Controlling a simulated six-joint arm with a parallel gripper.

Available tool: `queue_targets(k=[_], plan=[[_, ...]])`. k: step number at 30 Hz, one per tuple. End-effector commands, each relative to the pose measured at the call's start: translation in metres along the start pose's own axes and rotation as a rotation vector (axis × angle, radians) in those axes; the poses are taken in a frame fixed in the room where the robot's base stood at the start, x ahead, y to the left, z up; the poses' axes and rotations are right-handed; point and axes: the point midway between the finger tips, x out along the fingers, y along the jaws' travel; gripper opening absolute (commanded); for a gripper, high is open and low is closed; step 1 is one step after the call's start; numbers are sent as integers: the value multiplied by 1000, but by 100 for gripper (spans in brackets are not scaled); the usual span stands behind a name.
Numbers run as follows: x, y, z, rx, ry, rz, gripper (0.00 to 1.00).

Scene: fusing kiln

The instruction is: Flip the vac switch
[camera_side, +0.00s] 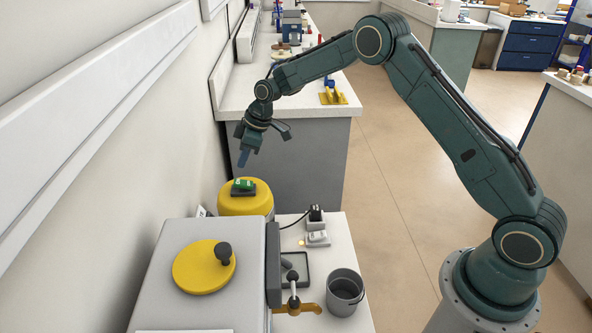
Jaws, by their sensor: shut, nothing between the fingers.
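A green rocker switch (244,184) sits in a dark housing on top of a yellow round-topped unit (245,206), which I take to be the vac. The rocker looks tilted, but I cannot tell which position it is in. My gripper (243,160) points down, shut and empty, a little above the switch in the picture. A gap shows between the fingertips and the green rocker, so they look apart. The lower part of the yellow unit is hidden behind the grey kiln body.
The grey kiln (190,305) with a yellow disc (203,268) and black knob (224,252) stands in front. The wall is close on the left.

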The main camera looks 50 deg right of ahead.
Motion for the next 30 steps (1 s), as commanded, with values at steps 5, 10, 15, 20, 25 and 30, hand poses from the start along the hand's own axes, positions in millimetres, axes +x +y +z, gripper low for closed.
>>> queue_targets(k=[5, 10, 15, 20, 25, 30], plan=[[27, 0, 3, 1, -2, -1, 0], [43, 0, 5, 0, -1, 0, 0], [51, 0, 6, 0, 0, 1, 0], [52, 0, 6, 0, 0, 1, 0], [52, 0, 6, 0, 0, 1, 0], [52, 0, 6, 0, -5, 1, 0]])
